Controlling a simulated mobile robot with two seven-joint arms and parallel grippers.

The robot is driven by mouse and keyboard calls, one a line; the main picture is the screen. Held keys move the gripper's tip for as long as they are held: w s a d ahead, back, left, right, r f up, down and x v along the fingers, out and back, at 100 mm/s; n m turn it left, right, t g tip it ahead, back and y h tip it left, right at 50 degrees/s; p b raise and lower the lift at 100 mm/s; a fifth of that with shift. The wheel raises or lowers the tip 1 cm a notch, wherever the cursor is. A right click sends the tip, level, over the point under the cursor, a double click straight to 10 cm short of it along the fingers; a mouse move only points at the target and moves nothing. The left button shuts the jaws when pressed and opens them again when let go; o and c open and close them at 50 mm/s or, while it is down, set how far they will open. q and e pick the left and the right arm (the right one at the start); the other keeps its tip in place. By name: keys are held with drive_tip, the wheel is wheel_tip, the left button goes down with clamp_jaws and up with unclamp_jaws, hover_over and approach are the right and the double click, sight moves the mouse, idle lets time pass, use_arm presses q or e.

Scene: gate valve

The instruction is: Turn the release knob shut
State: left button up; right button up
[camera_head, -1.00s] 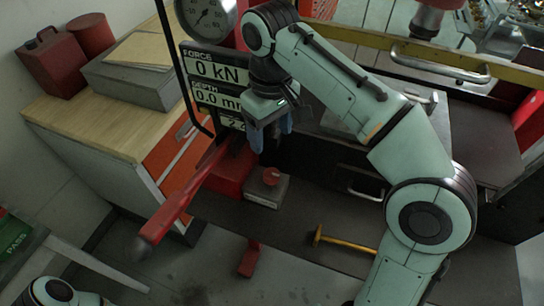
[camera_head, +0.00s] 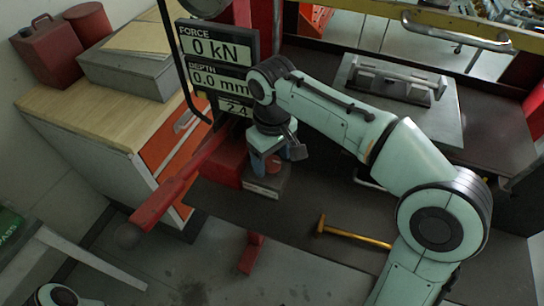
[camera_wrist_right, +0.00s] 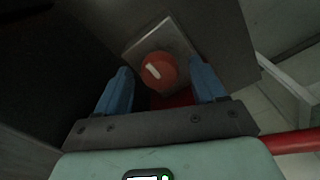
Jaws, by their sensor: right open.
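The release knob (camera_wrist_right: 158,72) is a round red cap with a white bar mark, on a small grey box (camera_wrist_right: 186,48). The bar runs slightly diagonally in the right wrist view. In the head view the box (camera_head: 266,188) sits beside the red press base, and my gripper partly hides the knob. My right gripper (camera_head: 279,160) is over the knob with its blue fingers apart. In the wrist view the knob shows between and beyond the fingertips, with a gap on each side; I see no contact. My left gripper is out of view.
A long red lever (camera_head: 178,188) reaches out left of the box. Force and depth displays (camera_head: 218,48) stand behind. A yellow-handled hammer (camera_head: 355,235) and a red block (camera_head: 251,254) lie in front. A wooden-topped cabinet (camera_head: 85,112) stands left.

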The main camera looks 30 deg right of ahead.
drive_tip(key=c, duration=1.1)
drive_tip(key=shift+o, duration=0.2)
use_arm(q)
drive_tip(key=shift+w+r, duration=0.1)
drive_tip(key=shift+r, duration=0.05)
use_arm(e)
drive_tip(key=shift+r, duration=0.1)
drive_tip(key=m+p, duration=0.1)
drive_tip(key=m, duration=0.2)
drive_tip(key=shift+m, duration=0.4)
drive_tip(key=m+p, duration=0.1)
drive_tip(key=m, duration=0.3)
drive_tip(key=shift+m, duration=0.3)
drive_tip(key=m, duration=0.4)
drive_tip(key=shift+p, duration=0.4)
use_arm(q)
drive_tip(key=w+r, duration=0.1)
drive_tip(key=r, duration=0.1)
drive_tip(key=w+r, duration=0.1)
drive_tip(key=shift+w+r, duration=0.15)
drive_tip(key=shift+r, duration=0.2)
use_arm(e)
drive_tip(key=m, duration=0.5)
drive_tip(key=shift+m, duration=0.3)
